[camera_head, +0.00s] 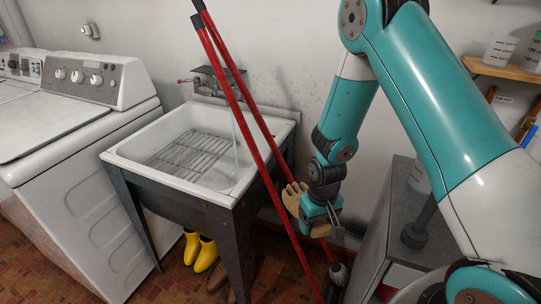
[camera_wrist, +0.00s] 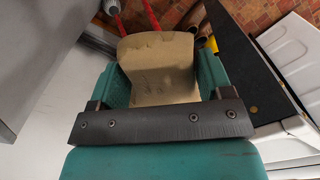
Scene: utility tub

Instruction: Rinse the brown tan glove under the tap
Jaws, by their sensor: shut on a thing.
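The tan glove (camera_head: 293,196) is in my gripper (camera_head: 307,209), its fingers pointing up and left in the head view. In the wrist view its tan cuff or palm (camera_wrist: 160,62) fills the space between the two teal jaws (camera_wrist: 165,90), which are shut on it. The glove is to the right of the white tub (camera_head: 128,157), outside its rim. The tap (camera_head: 213,82) is on the wall at the tub's back. A thin pale stream (camera_head: 235,142) falls from it into the tub. Part of the glove is hidden by the gripper.
Two red poles (camera_head: 262,125) lean across the tub's right side, between the tub and my gripper. A wire rack (camera_head: 188,153) lies in the tub. A grey cabinet (camera_head: 372,245) stands at right, a washer (camera_head: 85,165) at left. Yellow boots (camera_head: 200,252) are under the tub.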

